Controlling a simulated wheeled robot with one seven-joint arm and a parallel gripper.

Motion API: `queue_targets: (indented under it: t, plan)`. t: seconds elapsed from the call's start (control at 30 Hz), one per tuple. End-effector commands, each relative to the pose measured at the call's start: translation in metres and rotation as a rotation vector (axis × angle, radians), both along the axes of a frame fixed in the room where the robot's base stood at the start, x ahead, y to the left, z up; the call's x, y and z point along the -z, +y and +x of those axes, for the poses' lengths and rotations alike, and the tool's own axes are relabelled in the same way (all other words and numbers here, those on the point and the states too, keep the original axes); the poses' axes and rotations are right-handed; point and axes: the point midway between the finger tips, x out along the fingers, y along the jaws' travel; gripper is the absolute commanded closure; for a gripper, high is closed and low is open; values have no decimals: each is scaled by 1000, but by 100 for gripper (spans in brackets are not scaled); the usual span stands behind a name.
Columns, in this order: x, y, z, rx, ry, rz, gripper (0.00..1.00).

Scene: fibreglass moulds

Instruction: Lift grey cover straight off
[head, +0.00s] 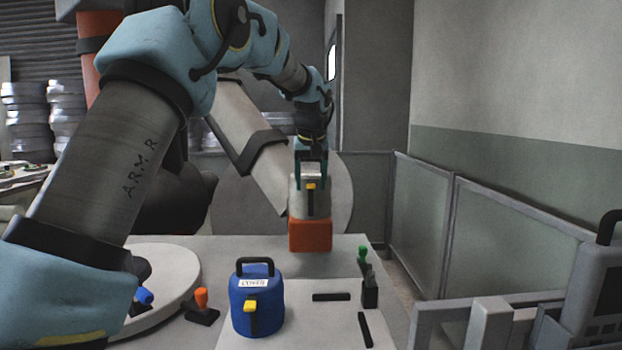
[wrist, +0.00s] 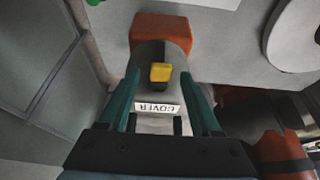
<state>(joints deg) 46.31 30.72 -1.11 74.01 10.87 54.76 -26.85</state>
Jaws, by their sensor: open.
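The grey cover (head: 298,205) stands upright on an orange block (head: 310,237) at the back of the table. It has a yellow latch on its side and a white label. My gripper (head: 312,180) is above it, pointing down, with its fingers at the cover's top. In the wrist view the teal fingers of my gripper (wrist: 159,78) are apart, one on each side of the grey cover (wrist: 147,53). Dark handle posts show between them beside the "COVER" label. I cannot tell whether the fingers touch anything. The orange block also shows in the wrist view (wrist: 160,30).
A blue cover (head: 242,312) with a black handle and yellow latch stands on a pale mat (head: 300,328) in front. A green knob (head: 362,253) and black pieces lie to its right. Orange (head: 201,297) and blue (head: 145,296) knobs are left. Fence panels (head: 415,225) bound the right.

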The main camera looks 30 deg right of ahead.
Motion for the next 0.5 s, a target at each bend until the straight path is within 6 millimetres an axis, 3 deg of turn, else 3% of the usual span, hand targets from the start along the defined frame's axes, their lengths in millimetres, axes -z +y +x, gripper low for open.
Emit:
queue_targets:
  t: [0.07, 0.5]
  plan:
    - [0, 0, 0, 0, 0, 0, 38]
    - [0, 0, 0, 0, 0, 0, 88]
